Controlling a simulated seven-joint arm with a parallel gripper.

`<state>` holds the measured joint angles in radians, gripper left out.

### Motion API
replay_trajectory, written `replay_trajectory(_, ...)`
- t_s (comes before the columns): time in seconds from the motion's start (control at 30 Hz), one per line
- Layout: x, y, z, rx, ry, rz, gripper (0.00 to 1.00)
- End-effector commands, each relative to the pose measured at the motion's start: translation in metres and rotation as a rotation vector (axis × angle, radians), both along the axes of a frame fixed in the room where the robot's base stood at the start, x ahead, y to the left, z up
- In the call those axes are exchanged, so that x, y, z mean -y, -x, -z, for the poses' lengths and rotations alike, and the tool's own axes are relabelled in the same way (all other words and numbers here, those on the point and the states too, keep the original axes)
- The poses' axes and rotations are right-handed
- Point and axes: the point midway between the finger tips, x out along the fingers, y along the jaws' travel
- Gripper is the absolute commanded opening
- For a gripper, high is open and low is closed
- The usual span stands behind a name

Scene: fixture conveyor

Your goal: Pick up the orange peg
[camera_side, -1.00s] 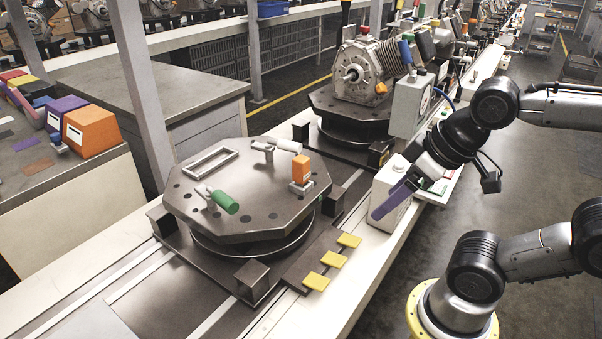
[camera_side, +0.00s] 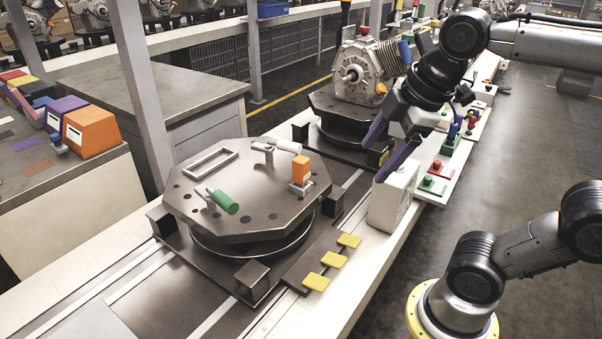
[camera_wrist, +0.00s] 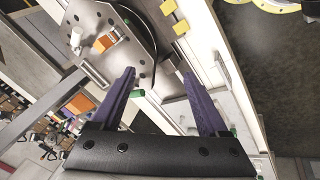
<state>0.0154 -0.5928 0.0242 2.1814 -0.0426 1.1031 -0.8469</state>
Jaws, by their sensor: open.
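The orange peg (camera_side: 301,169) stands upright in a small grey holder near the right edge of the dark octagonal fixture plate (camera_side: 240,220). In the wrist view the orange peg (camera_wrist: 105,42) shows at the upper left, beyond the left finger. My gripper (camera_side: 372,163) has purple fingers spread apart with nothing between them. It is above and to the right of the plate, clear of the peg. In the wrist view my gripper (camera_wrist: 159,75) is open over the plate's edge.
A white box (camera_side: 391,200) stands close below the gripper. A motor housing (camera_side: 362,70) sits on the fixture behind.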

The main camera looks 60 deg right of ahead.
Motion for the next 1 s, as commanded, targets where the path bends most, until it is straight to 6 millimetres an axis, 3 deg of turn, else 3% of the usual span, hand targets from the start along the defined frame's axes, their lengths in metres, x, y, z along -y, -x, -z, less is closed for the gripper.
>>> replay_trajectory(0.1,0.011,-0.042,-0.023,-0.083,0.123,-0.228,0.78)
replay_trajectory(0.27,0.028,-0.101,-0.036,-0.199,0.235,-0.489,0.78)
replay_trajectory(0.43,0.05,-0.162,-0.024,-0.314,0.282,-0.671,0.78)
replay_trajectory(0.6,0.069,-0.208,0.005,-0.396,0.267,-0.704,0.78)
replay_trajectory(0.73,0.078,-0.223,0.03,-0.44,0.242,-0.698,0.78)
replay_trajectory(1.0,0.085,-0.224,0.064,-0.472,0.222,-0.691,0.78)
